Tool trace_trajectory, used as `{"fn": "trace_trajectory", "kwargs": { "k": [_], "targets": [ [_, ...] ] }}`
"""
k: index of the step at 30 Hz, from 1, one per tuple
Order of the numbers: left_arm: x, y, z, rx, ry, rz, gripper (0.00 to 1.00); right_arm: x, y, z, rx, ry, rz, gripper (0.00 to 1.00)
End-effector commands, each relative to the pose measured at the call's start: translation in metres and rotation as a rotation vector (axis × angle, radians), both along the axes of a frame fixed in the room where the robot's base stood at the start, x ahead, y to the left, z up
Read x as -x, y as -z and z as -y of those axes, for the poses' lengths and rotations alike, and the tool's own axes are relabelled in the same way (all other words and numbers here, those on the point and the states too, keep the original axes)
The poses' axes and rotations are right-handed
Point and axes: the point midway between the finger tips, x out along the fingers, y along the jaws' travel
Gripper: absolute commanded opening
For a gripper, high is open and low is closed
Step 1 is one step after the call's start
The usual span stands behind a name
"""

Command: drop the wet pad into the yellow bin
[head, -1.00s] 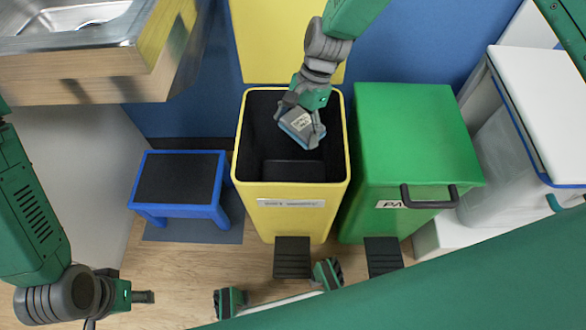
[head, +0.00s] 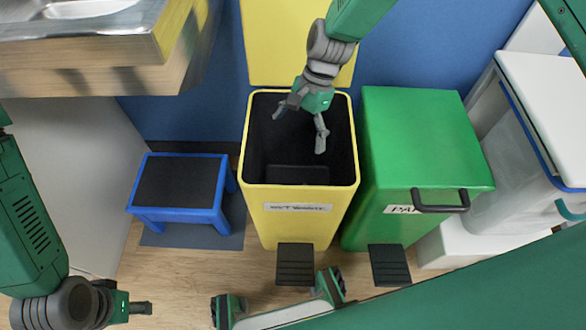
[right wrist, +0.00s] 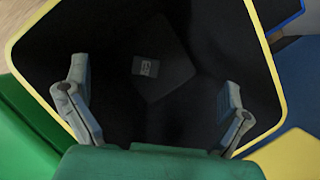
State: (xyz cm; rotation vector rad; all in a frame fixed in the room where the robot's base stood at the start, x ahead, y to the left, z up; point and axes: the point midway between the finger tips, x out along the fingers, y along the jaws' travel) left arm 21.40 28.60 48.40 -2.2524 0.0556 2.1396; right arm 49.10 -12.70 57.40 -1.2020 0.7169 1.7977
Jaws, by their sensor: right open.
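The yellow bin (head: 300,217) stands open with its yellow lid (head: 290,40) raised behind it. My right gripper (head: 300,128) is over the bin's mouth, its fingers spread wide with nothing between them. In the right wrist view the open fingers (right wrist: 155,100) stand on either side of the dark inside of the bin. Down in there a dark, square pad (right wrist: 168,65) with a small pale label shows, clear of both fingers; whether it rests on the floor is hard to tell. My left gripper (head: 140,308) is at the lower left, away from the bin, seen edge-on.
A closed green bin (head: 425,140) with a dark handle stands right beside the yellow one. A blue step stool (head: 180,185) is to the left, below the sink (head: 75,20). A white-lidded clear container (head: 510,150) is at the right. Dark pedals (head: 295,264) stick out in front.

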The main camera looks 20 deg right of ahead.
Motion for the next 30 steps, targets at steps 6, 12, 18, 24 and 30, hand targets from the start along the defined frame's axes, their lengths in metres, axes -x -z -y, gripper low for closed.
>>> {"fn": "trace_trajectory", "kwargs": {
  "k": [6, 12, 18, 24, 30],
  "targets": [
    [0.000, -0.002, 0.003, -0.005, 0.002, 0.001, 0.40, -0.010, -0.041, 0.024, -0.009, 0.005, 0.004, 1.00],
    [-0.001, -0.001, 0.002, -0.002, 0.002, 0.001, 0.40, -0.017, -0.076, 0.038, -0.009, 0.005, 0.002, 1.00],
    [0.000, 0.000, 0.000, 0.002, 0.001, 0.000, 0.40, -0.021, -0.093, 0.043, -0.007, 0.003, -0.002, 1.00],
    [-0.001, -0.001, 0.001, -0.001, 0.002, 0.000, 0.40, -0.021, -0.095, 0.046, -0.010, 0.003, -0.002, 1.00],
    [-0.003, 0.000, 0.002, -0.001, 0.002, -0.002, 0.40, -0.021, -0.094, 0.048, -0.013, 0.003, -0.001, 1.00]
  ]
}}
